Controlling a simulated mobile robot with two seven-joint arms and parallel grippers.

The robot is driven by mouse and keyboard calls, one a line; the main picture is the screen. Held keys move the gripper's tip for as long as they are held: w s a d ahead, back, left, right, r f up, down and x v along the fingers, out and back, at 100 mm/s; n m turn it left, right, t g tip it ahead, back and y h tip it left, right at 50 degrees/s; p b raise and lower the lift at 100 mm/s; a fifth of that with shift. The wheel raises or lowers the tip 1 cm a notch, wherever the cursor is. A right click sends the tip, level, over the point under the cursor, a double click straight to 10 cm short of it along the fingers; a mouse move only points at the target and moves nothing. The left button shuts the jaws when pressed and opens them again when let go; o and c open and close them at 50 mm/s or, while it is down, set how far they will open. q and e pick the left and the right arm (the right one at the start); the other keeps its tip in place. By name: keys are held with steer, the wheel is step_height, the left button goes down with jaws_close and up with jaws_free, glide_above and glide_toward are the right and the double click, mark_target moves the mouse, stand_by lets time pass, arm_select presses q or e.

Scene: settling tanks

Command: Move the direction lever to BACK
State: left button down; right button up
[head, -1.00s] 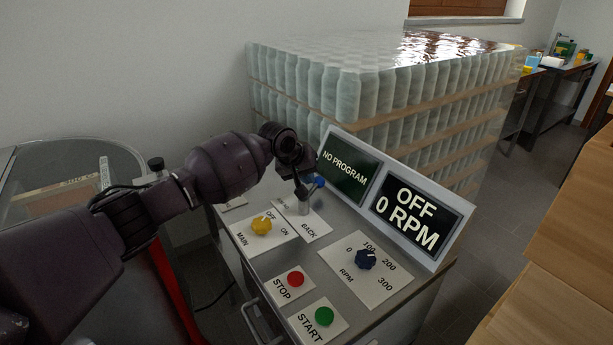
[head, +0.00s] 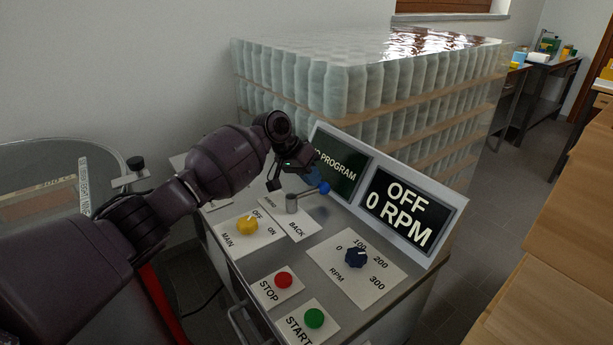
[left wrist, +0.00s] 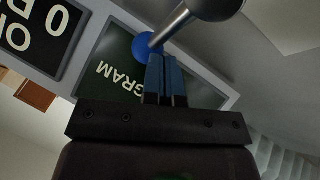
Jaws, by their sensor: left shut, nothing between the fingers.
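The direction lever (head: 308,193) has a metal shaft and a blue ball knob (head: 324,188). It leans right from its base, its knob out toward the display panel. Its plate reads BACK (head: 297,229) at the near end; the far label is partly hidden. My left gripper (head: 314,176) is shut and empty, right at the knob on its far side. In the left wrist view the shut blue fingers (left wrist: 164,62) reach beside the blue knob (left wrist: 142,46), touching or nearly so. My right gripper is not in view.
The display (head: 411,209) reads OFF, 0 RPM. Wrapped jars (head: 350,85) stand behind.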

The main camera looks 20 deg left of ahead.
arm_select(q)
steer(key=shift+s+d+m+g, duration=0.4)
steer(key=shift+d+m+g, duration=0.2)
steer(key=shift+m, duration=0.5)
steer(key=shift+s+d, duration=0.25)
steer(key=shift+s, duration=0.05)
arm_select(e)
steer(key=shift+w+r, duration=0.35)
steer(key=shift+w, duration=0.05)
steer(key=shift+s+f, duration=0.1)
arm_select(q)
steer(key=shift+d+f, duration=0.1)
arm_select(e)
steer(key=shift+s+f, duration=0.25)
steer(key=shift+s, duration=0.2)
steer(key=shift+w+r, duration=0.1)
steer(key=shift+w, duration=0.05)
